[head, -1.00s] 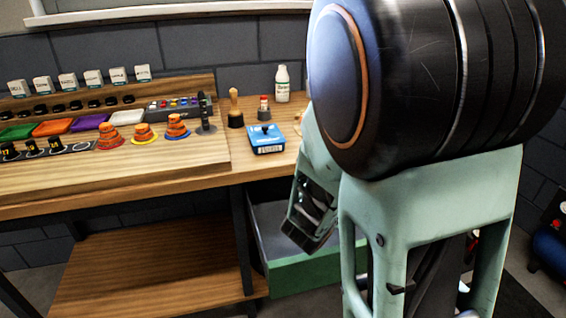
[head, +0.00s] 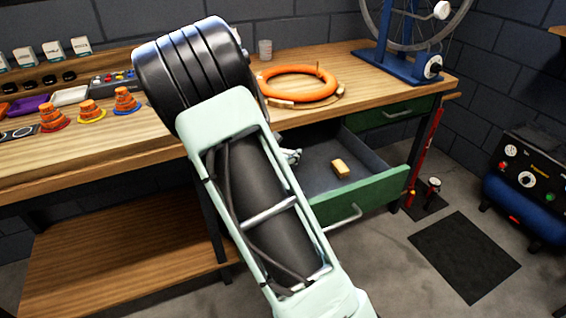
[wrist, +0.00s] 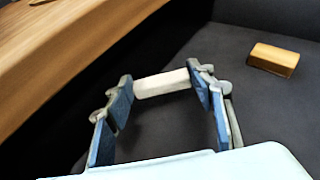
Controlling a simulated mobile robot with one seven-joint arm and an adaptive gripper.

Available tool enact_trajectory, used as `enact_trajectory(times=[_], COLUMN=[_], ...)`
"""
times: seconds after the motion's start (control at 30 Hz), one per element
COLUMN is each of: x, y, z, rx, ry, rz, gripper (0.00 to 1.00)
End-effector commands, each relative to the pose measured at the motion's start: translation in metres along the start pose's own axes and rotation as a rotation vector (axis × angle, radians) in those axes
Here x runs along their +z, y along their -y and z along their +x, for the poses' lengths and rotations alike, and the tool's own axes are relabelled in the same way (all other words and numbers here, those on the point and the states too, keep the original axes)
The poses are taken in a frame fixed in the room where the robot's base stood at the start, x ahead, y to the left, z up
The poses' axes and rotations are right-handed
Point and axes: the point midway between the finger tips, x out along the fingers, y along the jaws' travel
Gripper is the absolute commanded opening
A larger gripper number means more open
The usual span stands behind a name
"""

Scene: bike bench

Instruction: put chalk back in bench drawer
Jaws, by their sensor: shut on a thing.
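The bench drawer (head: 372,196) is pulled open under the bench top, with a green front and a dark grey inside. My gripper (head: 290,156) is at the drawer's left part in the head view, partly hidden behind my arm. In the wrist view my gripper (wrist: 163,86) is shut on the white chalk (wrist: 160,84), a short bar held crosswise between the fingertips. The drawer's dark floor (wrist: 270,110) lies below it. I cannot tell whether the chalk touches the floor.
A yellow-tan block (head: 340,168) lies in the drawer, right of my gripper; it also shows in the wrist view (wrist: 273,59). The wooden bench edge (wrist: 60,60) runs close on the left there. An orange tyre ring (head: 300,83) and a blue wheel stand (head: 400,62) are on the bench.

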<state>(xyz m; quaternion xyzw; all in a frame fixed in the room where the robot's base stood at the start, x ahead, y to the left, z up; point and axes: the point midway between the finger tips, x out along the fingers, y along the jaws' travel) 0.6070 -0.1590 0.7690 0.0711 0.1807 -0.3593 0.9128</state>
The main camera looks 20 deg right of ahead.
Motion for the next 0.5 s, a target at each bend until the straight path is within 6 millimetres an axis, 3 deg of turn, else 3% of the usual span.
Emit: enact_trajectory(times=[0.3,0.5], x=[-0.032,-0.032], y=[-0.004,-0.004], z=[0.017,0.017], rx=[-0.002,0.000], ry=[0.000,0.001], rz=[-0.003,0.001], gripper=[0.33,0.33])
